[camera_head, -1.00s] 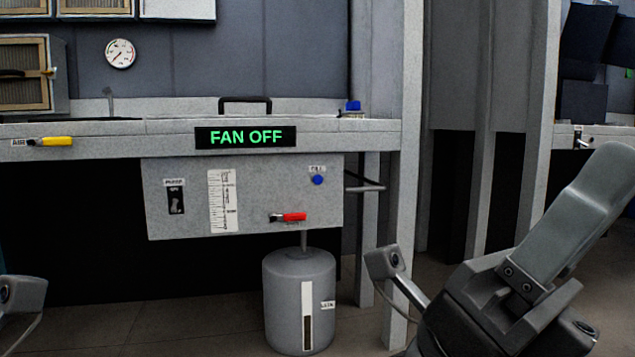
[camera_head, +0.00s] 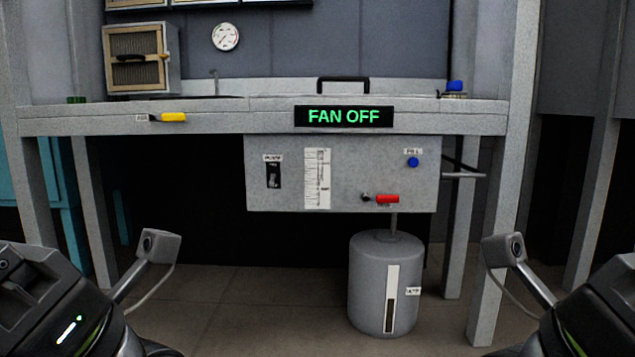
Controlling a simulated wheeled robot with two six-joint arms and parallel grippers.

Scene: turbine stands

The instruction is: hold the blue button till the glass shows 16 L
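The blue button (camera_head: 413,162) sits under a small "FILL" label at the upper right of the grey panel below the bench. A grey tank (camera_head: 366,288) stands on the floor beneath the panel. Its upright glass (camera_head: 391,282) is a pale strip, dark in about its lower half; no level figure is readable. A white scale card (camera_head: 317,178) with marks too small to read is on the panel. Parts of my two arms show at the lower left and lower right corners, well apart from the button. The fingers of both grippers are out of view.
A red-handled valve (camera_head: 387,199) and a dark switch (camera_head: 273,174) are on the same panel (camera_head: 345,195). A "FAN OFF" display (camera_head: 343,116) and a yellow handle (camera_head: 172,117) are on the bench's front edge. Bench legs (camera_head: 500,240) stand at the right. The floor before the tank is clear.

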